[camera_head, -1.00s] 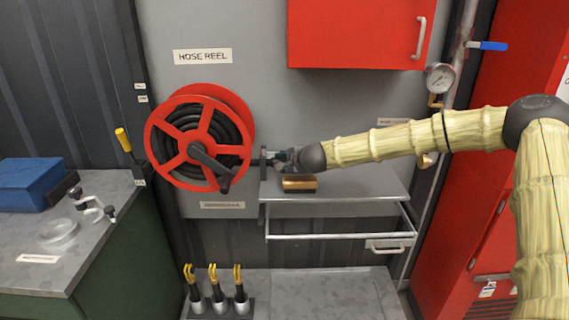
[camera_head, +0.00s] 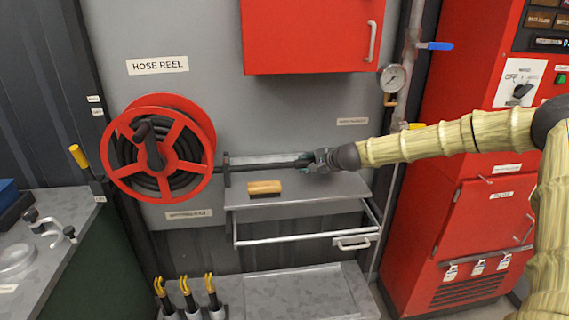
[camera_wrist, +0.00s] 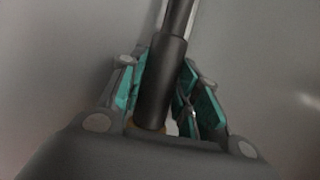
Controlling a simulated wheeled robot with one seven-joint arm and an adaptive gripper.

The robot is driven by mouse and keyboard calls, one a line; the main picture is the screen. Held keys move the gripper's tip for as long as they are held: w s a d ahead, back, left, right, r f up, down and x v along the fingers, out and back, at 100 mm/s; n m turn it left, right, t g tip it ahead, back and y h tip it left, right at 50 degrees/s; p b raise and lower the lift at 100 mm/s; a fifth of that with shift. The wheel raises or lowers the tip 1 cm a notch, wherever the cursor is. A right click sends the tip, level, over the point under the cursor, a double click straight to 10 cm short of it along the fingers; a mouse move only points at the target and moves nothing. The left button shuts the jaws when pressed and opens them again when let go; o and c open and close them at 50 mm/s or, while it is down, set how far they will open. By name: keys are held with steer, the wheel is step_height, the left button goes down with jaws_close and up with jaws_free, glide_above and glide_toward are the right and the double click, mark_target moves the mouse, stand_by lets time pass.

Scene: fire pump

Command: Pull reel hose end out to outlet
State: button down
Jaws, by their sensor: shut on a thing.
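The red hose reel (camera_head: 187,137) with coiled black hose hangs on the grey wall at left, its crank handle pointing up-left. A straight length of black hose (camera_head: 262,164) runs right from the reel through a dark upright guide (camera_head: 227,170) above the shelf. My gripper (camera_head: 312,160) is shut on the hose end at the right of this length. In the wrist view, the dark cylindrical hose end (camera_wrist: 160,85) lies between the teal-padded fingers (camera_wrist: 160,100), and the hose leads away upward. The outlet cannot be made out for certain; my wrist and arm cover part of the wall.
A grey shelf (camera_head: 300,190) with a wooden-backed block (camera_head: 264,187) lies below the hose. A red wall cabinet (camera_head: 310,35) hangs above. A gauge (camera_head: 392,78), a pipe and a blue-handled valve (camera_head: 434,46) stand at right, beside a red control cabinet (camera_head: 485,215).

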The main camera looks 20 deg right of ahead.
steer(key=s+d, duration=0.1)
steer(key=d, duration=0.4)
steer(key=s+d+p, duration=0.1)
steer(key=d, duration=0.5)
steer(key=s+d+p, duration=0.1)
steer(key=d, duration=0.4)
steer(key=shift+s+d, duration=0.15)
steer(key=shift+d, duration=0.15)
steer(key=shift+d+f, duration=0.1)
steer(key=c, duration=1.3)
jaws_free()
steer(key=shift+s+d, duration=0.1)
steer(key=shift+d, duration=0.15)
